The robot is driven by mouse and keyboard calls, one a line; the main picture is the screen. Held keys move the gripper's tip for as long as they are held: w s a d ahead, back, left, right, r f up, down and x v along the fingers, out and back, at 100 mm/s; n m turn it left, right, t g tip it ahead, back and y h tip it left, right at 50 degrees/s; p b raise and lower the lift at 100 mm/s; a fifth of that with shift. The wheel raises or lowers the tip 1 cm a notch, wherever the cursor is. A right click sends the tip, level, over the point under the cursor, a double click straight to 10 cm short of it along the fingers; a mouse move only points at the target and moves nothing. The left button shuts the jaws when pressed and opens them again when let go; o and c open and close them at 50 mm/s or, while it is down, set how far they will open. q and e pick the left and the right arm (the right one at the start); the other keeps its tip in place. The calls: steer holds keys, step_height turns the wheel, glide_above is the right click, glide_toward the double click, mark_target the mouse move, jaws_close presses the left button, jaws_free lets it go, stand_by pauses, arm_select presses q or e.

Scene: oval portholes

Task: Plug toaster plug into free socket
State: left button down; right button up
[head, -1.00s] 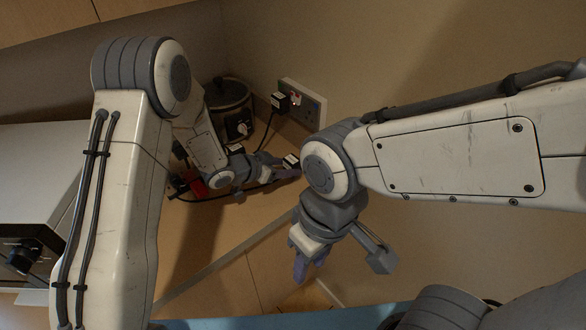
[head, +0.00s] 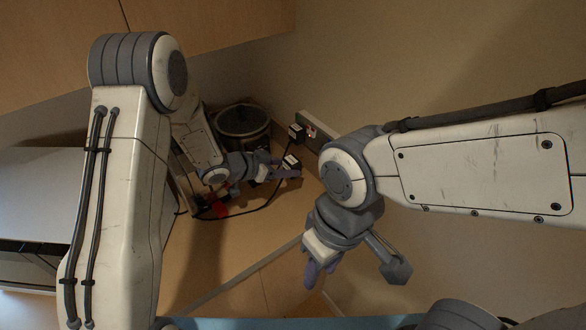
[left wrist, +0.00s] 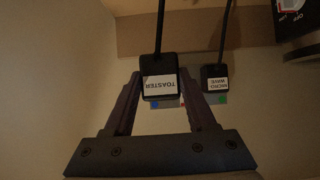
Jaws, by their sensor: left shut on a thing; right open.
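The toaster plug (left wrist: 159,82) is a black block with a white TOASTER label, held between the fingers of my left gripper (left wrist: 155,88) in the left wrist view. In the head view the plug (head: 291,162) sits at the fingers of my left gripper (head: 283,171), close below the wall socket plate (head: 318,124). My right arm hides part of that plate, and its free outlet cannot be made out. The microwave plug (head: 297,132) is at the plate; it also shows beside the toaster plug in the left wrist view (left wrist: 215,80). My right gripper (head: 319,270) is open and empty, lower down.
A dark pot-like appliance (head: 242,122) stands in the back corner. A red item (head: 220,210) and the dark cable (head: 262,205) lie near my left wrist. A white appliance (head: 40,165) is at left. The wooden counter (head: 225,255) is bare in front.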

arm_select(q)
steer(key=w+d, duration=0.4)
steer(key=d, duration=0.1)
steer(key=shift+d+r, duration=0.2)
stand_by(0.5)
stand_by(1.8)
steer(key=shift+w+d+p, duration=0.3)
steer(key=shift+w+d, duration=0.2)
steer(key=shift+d, duration=0.15)
steer(key=shift+w+d+p, duration=0.25)
steer(key=shift+w+d, duration=0.2)
steer(key=shift+d, duration=0.2)
stand_by(1.1)
steer(key=shift+c, duration=0.7)
jaws_free()
